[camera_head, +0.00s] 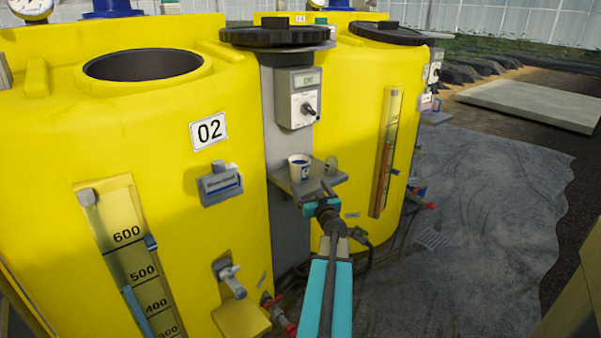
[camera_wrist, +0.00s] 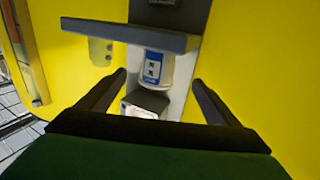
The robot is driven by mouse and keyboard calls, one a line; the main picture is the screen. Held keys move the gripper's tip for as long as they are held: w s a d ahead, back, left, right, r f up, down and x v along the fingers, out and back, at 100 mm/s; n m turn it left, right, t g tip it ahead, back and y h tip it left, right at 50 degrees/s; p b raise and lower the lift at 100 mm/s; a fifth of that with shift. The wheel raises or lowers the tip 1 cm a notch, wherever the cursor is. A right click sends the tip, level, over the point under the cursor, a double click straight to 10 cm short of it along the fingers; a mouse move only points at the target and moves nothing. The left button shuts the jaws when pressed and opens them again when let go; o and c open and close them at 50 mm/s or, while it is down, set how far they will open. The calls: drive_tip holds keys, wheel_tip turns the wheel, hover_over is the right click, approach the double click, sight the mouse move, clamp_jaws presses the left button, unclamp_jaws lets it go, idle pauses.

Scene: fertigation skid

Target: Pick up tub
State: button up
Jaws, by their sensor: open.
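The tub (camera_head: 299,168) is a small white cup-shaped container with a blue label. It stands upright on a small grey shelf (camera_head: 293,187) between two yellow tanks. The wrist view appears upside down, and there the tub (camera_wrist: 156,68) is below the shelf edge (camera_wrist: 130,34) in the picture, between my fingers. I cannot tell how far the fingertips are from the tub.
A small clear cup (camera_head: 331,165) stands on the shelf right of the tub. A control box (camera_head: 298,98) with a knob is mounted above. The yellow tanks, 02 (camera_head: 170,125) and another (camera_head: 345,95), flank the shelf. Grey floor (camera_head: 480,200) is open at right.

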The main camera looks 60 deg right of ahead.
sight(302, 176)
drive_tip(key=shift+b+x, duration=0.65)
drive_tip(key=shift+x, duration=3.55)
drive_tip(key=shift+b+x, duration=0.75)
drive_tip(key=shift+x, duration=1.85)
drive_tip(key=shift+s, duration=0.1)
drive_tip(key=c, duration=1.4)
